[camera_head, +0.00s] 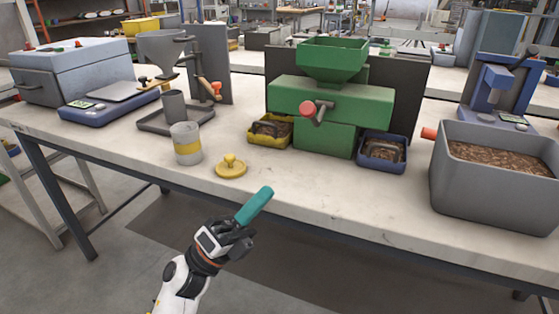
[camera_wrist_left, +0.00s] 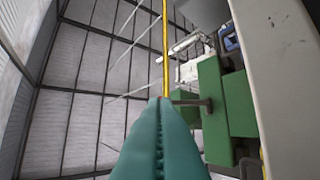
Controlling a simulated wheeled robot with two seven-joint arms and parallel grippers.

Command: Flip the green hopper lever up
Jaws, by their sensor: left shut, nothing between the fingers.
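The green hopper machine (camera_head: 330,95) stands on the table, with a funnel on top. Its lever (camera_head: 319,113) is on the front face, a grey arm with a red round knob (camera_head: 307,108) at the left end. In the left wrist view the green machine (camera_wrist_left: 215,110) is on the right, turned on its side, and a lever (camera_wrist_left: 190,102) sticks out from it. My left gripper (camera_head: 267,190), with teal fingers, is shut and empty. It is in front of the table's near edge, apart from the lever. It also shows in the left wrist view (camera_wrist_left: 166,102). My right gripper is out of view.
A yellow tray (camera_head: 252,141) and a blue tray (camera_head: 382,166) flank the machine's base. A yellow lid (camera_head: 231,170) and a grey-yellow canister (camera_head: 186,155) stand at its left front. A large grey pellet bin (camera_head: 485,197) is at the right. The front middle is clear.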

